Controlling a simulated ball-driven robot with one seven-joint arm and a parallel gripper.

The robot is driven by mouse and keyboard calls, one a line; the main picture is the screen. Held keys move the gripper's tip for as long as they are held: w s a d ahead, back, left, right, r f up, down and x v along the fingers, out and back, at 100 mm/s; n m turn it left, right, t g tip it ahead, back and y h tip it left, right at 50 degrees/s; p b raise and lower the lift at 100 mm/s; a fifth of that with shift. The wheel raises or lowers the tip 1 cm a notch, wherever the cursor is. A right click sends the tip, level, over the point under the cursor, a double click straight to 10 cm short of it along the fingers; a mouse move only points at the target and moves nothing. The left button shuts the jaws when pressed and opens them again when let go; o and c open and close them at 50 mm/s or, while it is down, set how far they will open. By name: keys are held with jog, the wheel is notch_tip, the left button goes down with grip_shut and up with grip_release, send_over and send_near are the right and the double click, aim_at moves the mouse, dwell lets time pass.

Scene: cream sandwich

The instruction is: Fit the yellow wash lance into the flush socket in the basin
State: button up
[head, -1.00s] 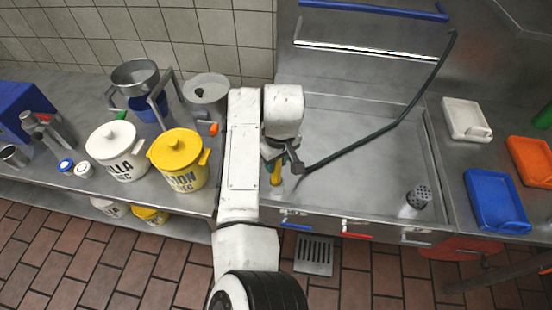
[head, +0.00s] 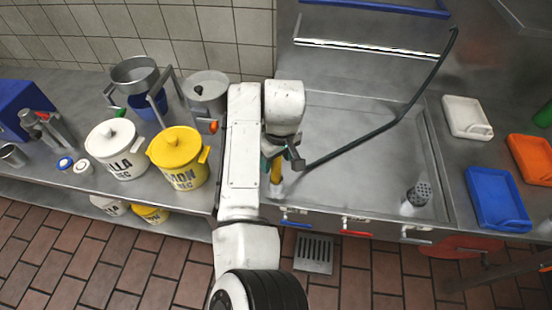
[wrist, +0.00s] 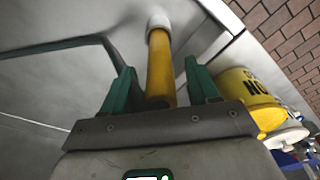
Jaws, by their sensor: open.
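The yellow wash lance (head: 276,170) stands near the front left of the steel basin (head: 350,185), partly hidden by my arm. In the wrist view the lance (wrist: 160,62) runs between my two green fingers to a white end (wrist: 157,21) at the basin floor. My gripper (wrist: 161,88) is open, with a finger on either side of the lance; gaps show beside it. The flush socket is not clearly distinguishable, and I cannot tell whether the white end sits in it. A dark hose (head: 375,133) runs from beside my gripper to the back right.
A perforated metal cylinder (head: 419,194) stands at the basin's front right. Blue (head: 497,198), orange (head: 534,157) and white (head: 466,117) containers lie on the right counter. The left counter holds a yellow bucket (head: 180,160) and a white bucket (head: 114,152).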

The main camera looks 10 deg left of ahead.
jog(key=r, duration=0.6)
jog(key=s+r+b, duration=0.1)
jog(key=r, duration=0.2)
jog(key=shift+d+r, duration=0.35)
jog(key=shift+r, duration=0.05)
jog(key=s+d+f+m+t+h, duration=0.1)
jog(key=s+d+f+m, duration=0.15)
jog(key=d, duration=0.75)
jog(key=s+d+f+m+t+h, duration=0.1)
jog(key=d+f, duration=0.3)
jog(key=d, duration=0.5)
jog(key=s+d+f+m+t+h, duration=0.1)
jog(key=s+d+f+m, duration=0.15)
jog(key=d, duration=0.75)
jog(key=s+d+f+m+g, duration=0.1)
jog(key=s+f, duration=0.2)
jog(key=s, duration=0.6)
jog(key=s+d+f+m+g+y, duration=0.1)
jog(key=s+f, duration=0.3)
jog(key=s, duration=0.5)
jog(key=s+d+f+m+g, duration=0.1)
jog(key=s+f, duration=0.2)
jog(key=s, duration=0.7)
jog(key=shift+d+f+y, duration=0.15)
jog(key=shift+f+y, duration=0.1)
jog(key=shift+y, duration=0.15)
